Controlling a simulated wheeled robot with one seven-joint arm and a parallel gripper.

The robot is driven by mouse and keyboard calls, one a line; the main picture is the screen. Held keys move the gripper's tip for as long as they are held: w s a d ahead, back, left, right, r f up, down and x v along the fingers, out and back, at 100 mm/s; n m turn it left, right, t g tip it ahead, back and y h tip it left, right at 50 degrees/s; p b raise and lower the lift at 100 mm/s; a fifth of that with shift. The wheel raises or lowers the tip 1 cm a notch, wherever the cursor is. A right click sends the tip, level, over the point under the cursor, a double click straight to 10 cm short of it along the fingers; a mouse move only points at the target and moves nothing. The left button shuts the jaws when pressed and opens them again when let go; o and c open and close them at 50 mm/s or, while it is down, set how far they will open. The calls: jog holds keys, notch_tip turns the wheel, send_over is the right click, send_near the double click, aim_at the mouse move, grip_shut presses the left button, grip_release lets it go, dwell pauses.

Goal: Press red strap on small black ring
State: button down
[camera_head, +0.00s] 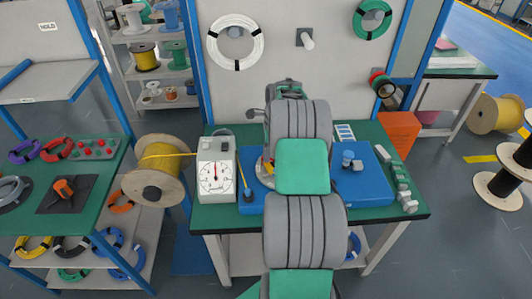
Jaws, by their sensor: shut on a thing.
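My arm rises through the middle of the picture and covers the centre of the workbench. My gripper's fingers and whatever they hold are hidden behind the arm links. A round metal part (262,176) with a small orange-red piece beside it shows at the arm's left edge, partly covered. I cannot tell whether that piece is the red strap. A black coil (72,247) lies on the lower shelf at left, with no red strap visible on it. I cannot make out a small black ring with certainty.
A dial gauge box (216,175) stands on the green workbench (410,176) left of the blue base plate (362,187). Small grey blocks (402,186) line the right edge. A side table (95,170) stands at left.

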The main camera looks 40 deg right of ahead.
jog(key=shift+f, duration=0.45)
dwell(0.5)
jog(key=c, duration=1.3)
grip_release()
jog(key=shift+r, duration=0.1)
notch_tip(320, 180, up, 8)
jog(key=p, duration=0.6)
jog(key=shift+s, duration=0.1)
